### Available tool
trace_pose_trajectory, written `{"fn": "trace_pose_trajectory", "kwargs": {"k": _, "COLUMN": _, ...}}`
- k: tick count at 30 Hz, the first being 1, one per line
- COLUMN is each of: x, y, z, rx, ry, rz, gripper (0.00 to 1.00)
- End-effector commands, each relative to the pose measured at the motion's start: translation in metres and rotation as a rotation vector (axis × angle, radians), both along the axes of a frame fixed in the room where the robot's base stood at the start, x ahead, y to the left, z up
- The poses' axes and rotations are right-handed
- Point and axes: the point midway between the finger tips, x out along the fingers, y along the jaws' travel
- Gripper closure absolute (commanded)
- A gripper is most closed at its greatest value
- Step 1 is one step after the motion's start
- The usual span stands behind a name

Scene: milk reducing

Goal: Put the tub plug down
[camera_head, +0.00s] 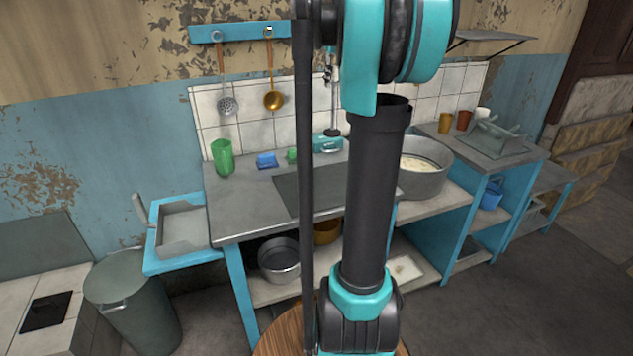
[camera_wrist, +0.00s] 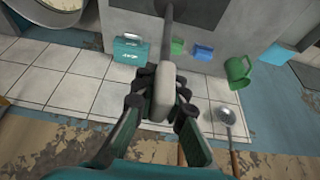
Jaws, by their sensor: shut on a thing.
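My gripper (camera_wrist: 160,95) is shut on the pale grey handle of the tub plug (camera_wrist: 163,92) in the wrist view. A long thin dark rod runs from this handle toward the top of that view. In the head view my gripper (camera_head: 331,72) is partly hidden behind my arm. The plug's rod (camera_head: 333,105) hangs roughly upright below it, with a small disc at its lower end above the back of the counter. The round grey tub (camera_head: 432,186) with pale liquid stands to the right, partly hidden by my arm.
A teal box (camera_head: 327,144), a blue item (camera_head: 267,161) and a green mug (camera_head: 222,157) stand along the counter's back. A ladle (camera_head: 273,99) and a skimmer (camera_head: 228,104) hang on the tiled wall. The counter's front left (camera_head: 240,200) is clear.

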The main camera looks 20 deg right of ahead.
Motion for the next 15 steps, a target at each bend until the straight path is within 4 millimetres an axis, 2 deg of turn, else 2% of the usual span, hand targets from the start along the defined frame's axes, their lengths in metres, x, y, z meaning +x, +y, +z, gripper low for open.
{"fn": "trace_pose_trajectory", "kwargs": {"k": 5, "x": 0.0, "y": 0.0, "z": -0.028, "rx": 0.0, "ry": 0.0, "rz": 0.0, "gripper": 1.0}}
{"fn": "trace_pose_trajectory", "kwargs": {"k": 15, "x": 0.0, "y": 0.0, "z": -0.111, "rx": 0.0, "ry": 0.0, "rz": 0.0, "gripper": 1.0}}
